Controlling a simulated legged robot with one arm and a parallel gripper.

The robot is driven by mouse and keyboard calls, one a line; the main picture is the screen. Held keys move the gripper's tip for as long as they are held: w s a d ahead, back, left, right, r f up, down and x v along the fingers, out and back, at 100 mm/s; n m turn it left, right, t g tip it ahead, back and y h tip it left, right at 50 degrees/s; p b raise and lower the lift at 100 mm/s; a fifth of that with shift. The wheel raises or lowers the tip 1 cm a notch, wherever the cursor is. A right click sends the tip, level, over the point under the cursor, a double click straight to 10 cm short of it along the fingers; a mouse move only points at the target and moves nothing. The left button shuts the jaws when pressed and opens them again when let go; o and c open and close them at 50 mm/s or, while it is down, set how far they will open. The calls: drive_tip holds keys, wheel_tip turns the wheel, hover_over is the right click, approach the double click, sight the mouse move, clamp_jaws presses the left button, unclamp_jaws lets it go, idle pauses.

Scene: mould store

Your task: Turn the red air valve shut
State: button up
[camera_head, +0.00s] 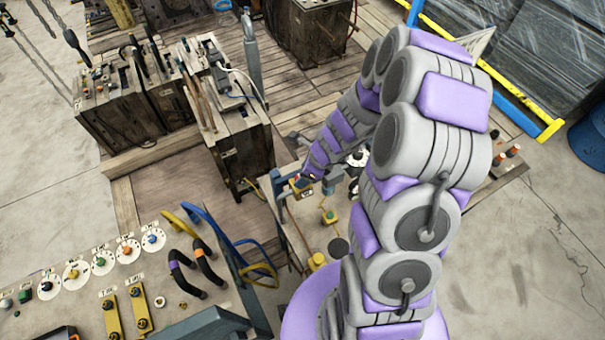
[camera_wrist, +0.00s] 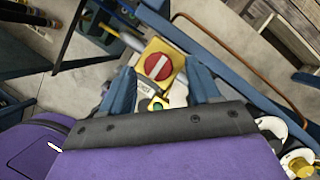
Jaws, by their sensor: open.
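The red air valve (camera_wrist: 158,67) shows in the wrist view as a round red knob with a white bar across it, on a yellow square plate (camera_wrist: 171,54). My gripper (camera_wrist: 159,72) is open, with its two blue-grey fingers on the left and right of the plate. The knob appears between the fingertips; I cannot tell whether they touch it. In the head view my gripper (camera_head: 308,175) is at the small bench, by a yellow block (camera_head: 301,185); the red knob is not distinguishable there.
A green button on yellow (camera_wrist: 157,105) sits below the valve in the wrist view. A copper-coloured pipe (camera_wrist: 235,50) runs to its right. In the head view, a panel with several dials (camera_head: 75,272) is at lower left, and dark mould blocks (camera_head: 125,110) stand at upper left.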

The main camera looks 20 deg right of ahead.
drive_tip(key=v, duration=1.5)
drive_tip(key=shift+d+r, duration=0.15)
drive_tip(key=shift+r, duration=0.05)
